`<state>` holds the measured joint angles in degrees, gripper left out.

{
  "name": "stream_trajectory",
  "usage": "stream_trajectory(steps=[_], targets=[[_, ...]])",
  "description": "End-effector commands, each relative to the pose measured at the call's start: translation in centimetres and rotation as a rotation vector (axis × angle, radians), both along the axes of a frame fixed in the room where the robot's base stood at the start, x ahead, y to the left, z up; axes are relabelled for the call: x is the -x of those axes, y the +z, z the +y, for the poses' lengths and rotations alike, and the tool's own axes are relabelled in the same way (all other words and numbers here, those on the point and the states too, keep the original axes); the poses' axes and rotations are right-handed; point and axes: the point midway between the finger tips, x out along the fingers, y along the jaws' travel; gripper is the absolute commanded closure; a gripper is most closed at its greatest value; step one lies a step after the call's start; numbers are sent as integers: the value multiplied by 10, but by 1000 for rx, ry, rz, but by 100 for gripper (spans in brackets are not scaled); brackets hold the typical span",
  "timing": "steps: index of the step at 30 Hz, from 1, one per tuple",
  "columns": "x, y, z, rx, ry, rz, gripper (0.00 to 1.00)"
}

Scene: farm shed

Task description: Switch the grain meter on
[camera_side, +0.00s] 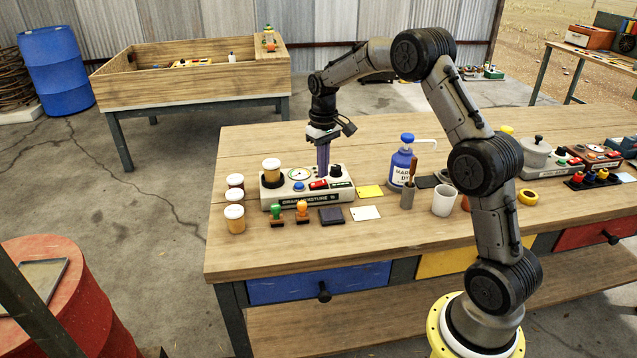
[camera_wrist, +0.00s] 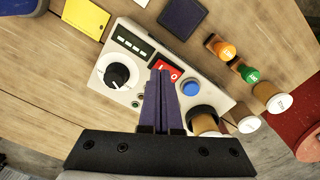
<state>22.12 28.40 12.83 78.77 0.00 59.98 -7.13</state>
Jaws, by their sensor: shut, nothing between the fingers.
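The grain meter (camera_side: 290,201) is a pale box with a "GRAIN MOISTURE" label, standing near the table's left end. On its top is a red rocker switch (camera_side: 318,184), marked I and O in the wrist view (camera_wrist: 172,70). A blue button (camera_wrist: 190,89) and a black knob (camera_wrist: 118,72) flank it. My gripper (camera_side: 323,172) points down over the meter with its purple fingers shut and empty. In the wrist view the fingertips (camera_wrist: 160,72) overlap the switch's edge and hide part of it. I cannot tell whether they touch it, or which way the rocker is tipped.
A lidded grain jar (camera_side: 271,172) sits on the meter's left end, with more jars (camera_side: 235,218) beside it. Green and orange stamps (camera_side: 302,212) and a dark pad (camera_side: 331,215) lie in front.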

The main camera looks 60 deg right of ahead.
Motion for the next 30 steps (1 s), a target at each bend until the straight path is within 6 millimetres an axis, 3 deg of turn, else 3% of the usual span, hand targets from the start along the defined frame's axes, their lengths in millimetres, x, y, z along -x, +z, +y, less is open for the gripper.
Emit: stream_trajectory(steps=[30], targets=[[0, -14, 0, -1, 0, 2, 100]])
